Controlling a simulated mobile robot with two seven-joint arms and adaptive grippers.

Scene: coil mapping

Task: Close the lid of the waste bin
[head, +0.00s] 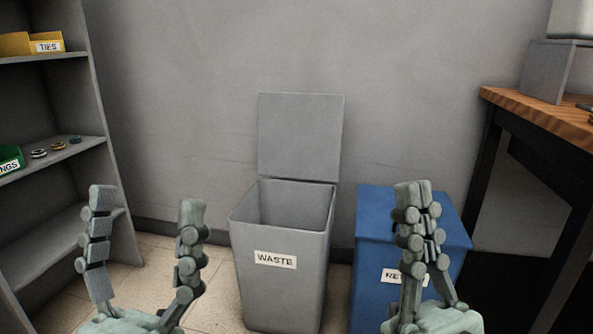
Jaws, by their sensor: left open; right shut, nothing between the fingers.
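The grey waste bin (284,278) with a "WASTE" label stands on the floor in the middle of the head view. Its lid (300,136) is up, standing upright behind the opening near the wall. The visible inside of the bin looks empty; its bottom is hidden. My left gripper (146,206) is open and empty, in front and to the left of the bin. My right gripper (413,190) is shut with nothing in it, right of the waste bin and in front of a blue bin. Neither gripper appears to touch the lid.
The blue bin (368,240), its top closed and label partly hidden, stands right of the waste bin. A grey shelf (60,170) with a yellow bin (20,44) and a green bin (8,160) is at left. A wooden-topped table (540,115) is at right.

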